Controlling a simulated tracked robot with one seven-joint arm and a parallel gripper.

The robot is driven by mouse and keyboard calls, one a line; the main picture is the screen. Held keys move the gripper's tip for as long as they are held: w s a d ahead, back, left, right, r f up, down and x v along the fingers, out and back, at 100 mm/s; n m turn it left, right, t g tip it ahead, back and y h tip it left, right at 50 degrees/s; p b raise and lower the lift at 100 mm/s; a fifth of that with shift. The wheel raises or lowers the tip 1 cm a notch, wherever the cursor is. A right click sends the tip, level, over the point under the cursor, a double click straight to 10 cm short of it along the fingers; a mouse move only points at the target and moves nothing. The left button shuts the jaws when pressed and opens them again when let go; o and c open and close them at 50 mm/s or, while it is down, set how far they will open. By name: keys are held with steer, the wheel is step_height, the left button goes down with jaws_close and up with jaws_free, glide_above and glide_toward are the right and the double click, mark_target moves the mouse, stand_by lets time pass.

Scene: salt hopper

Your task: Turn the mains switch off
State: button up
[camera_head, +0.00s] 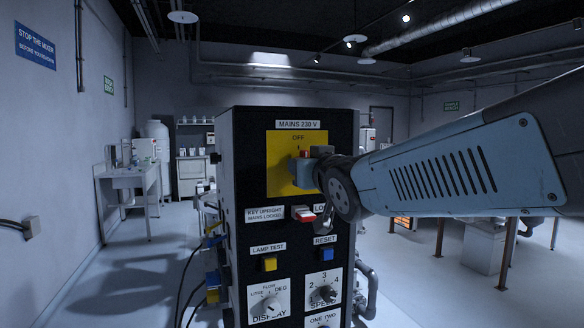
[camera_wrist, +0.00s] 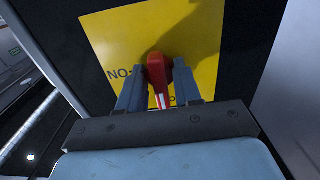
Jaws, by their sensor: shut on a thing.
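The mains switch has a red handle (camera_wrist: 157,75) on a yellow plate (camera_head: 283,175) under the label "MAINS 230 V" on a black control cabinet (camera_head: 245,150). "OFF" is printed at the top of the plate. My gripper (camera_wrist: 157,88) is at the plate, with one finger on each side of the red handle, shut on it. In the head view my gripper (camera_head: 304,170) and wrist hide most of the handle and the right part of the plate. The handle's exact angle is hard to tell there.
Below the plate are a red and white key switch (camera_head: 303,213), a yellow lamp test button (camera_head: 269,263), a blue reset button (camera_head: 326,254) and dials (camera_head: 268,306). A sink bench (camera_head: 128,172) stands at the left wall.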

steer(key=shift+f, duration=0.1)
steer(key=o, duration=0.7)
steer(key=v, duration=1.3)
steer(key=shift+s, duration=0.35)
steer(key=shift+d, duration=0.1)
